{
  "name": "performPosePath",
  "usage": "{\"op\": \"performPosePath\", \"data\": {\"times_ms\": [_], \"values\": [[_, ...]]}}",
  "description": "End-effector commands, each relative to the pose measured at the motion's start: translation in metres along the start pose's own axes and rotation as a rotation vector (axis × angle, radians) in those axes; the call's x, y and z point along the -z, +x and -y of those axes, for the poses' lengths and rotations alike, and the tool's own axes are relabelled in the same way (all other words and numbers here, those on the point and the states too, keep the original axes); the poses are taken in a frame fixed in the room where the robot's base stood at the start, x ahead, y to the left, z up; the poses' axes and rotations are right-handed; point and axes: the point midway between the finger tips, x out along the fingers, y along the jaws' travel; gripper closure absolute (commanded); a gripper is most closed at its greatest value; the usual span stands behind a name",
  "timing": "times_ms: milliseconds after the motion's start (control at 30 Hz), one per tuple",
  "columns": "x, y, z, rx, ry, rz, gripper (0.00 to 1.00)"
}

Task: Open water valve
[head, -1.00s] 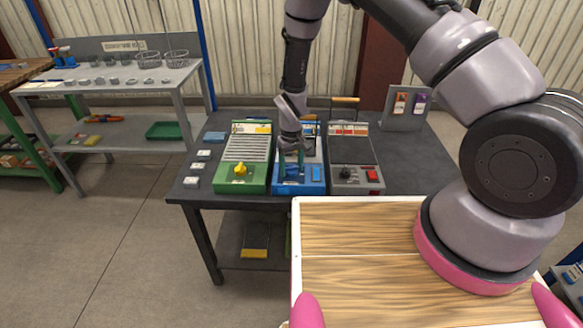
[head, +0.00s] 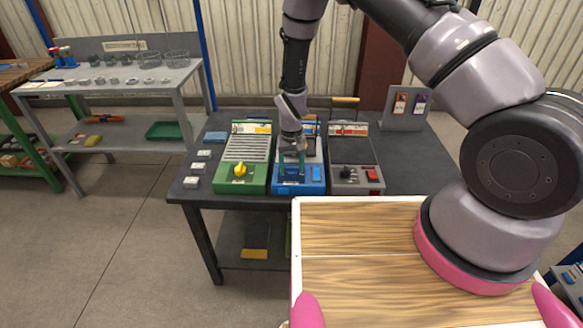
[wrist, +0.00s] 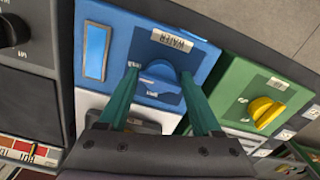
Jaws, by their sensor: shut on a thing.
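The blue water unit (head: 312,186) stands in the middle of the dark workbench. In the wrist view, its front panel (wrist: 120,45) bears a label reading WATER and a round blue valve knob (wrist: 160,76). My gripper (wrist: 159,75) has its two green fingers on either side of this knob and is shut on it. In the head view, my gripper (head: 291,174) reaches down onto the front of the blue unit, and its fingers largely hide the knob.
A green unit with a yellow knob (head: 240,169) stands close on the left. A grey unit with a black knob and red switch (head: 371,175) stands close on the right. A tag stand (head: 405,118) is at the back right.

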Motion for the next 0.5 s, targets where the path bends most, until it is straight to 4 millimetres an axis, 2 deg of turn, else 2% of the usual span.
{"op": "performPosePath", "data": {"times_ms": [33, 67, 100, 367, 500], "values": [[0.0004, -0.0003, -0.0004, 0.000, 0.003, 0.000, 0.90], [0.0004, -0.0003, -0.0004, 0.000, 0.003, 0.000, 0.27], [0.0004, -0.0003, -0.0004, 0.000, 0.003, 0.000, 0.22], [0.0002, -0.0004, -0.0001, 0.000, 0.001, 0.000, 0.22], [0.0006, -0.0087, 0.0002, 0.001, 0.001, -0.001, 0.22]]}}
